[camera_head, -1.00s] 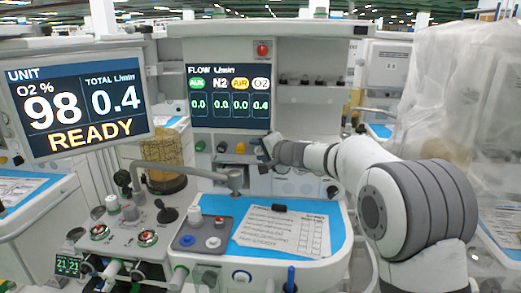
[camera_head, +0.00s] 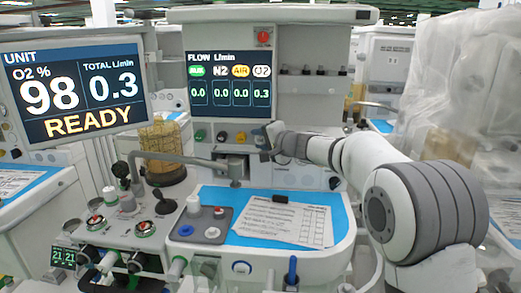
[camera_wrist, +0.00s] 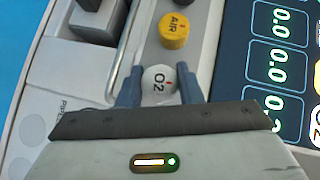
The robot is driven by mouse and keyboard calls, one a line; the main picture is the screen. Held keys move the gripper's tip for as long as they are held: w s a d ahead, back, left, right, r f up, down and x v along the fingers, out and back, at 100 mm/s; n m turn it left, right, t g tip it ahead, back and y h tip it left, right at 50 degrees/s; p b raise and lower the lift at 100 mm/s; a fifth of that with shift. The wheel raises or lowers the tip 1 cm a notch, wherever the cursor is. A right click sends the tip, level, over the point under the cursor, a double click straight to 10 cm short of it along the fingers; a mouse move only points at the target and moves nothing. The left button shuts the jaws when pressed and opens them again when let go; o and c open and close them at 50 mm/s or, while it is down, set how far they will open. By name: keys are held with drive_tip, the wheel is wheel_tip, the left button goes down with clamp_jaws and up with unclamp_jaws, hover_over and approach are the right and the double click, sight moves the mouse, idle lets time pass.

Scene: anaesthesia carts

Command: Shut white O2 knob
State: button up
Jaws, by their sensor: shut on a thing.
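The flow display (camera_head: 229,86) reads 0.3 under O2 and 0.0 under the other gases. The unit screen (camera_head: 75,92) reads O2 98 %, total 0.3 L/min, READY.
The yellow AIR knob (camera_wrist: 174,30) is just beside the O2 knob, with a black knob (camera_wrist: 196,4) beyond it. A blue work surface (camera_head: 215,195) with a printed sheet (camera_head: 285,221) lies below my arm. A plastic-covered machine (camera_head: 470,80) stands at the right.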

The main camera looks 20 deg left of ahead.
drive_tip(key=y+b, duration=0.1)
drive_tip(key=b, duration=0.2)
drive_tip(key=shift+f+m+b, duration=0.3)
drive_tip(key=shift+f+m, duration=0.1)
drive_tip(key=shift+r+t+b, duration=0.3)
drive_tip(key=shift+r+b, duration=0.05)
drive_tip(key=shift+b, duration=0.35)
drive_tip(key=o, duration=0.7)
drive_tip(key=shift+b+v, duration=0.45)
drive_tip(key=shift+v, duration=3.5)
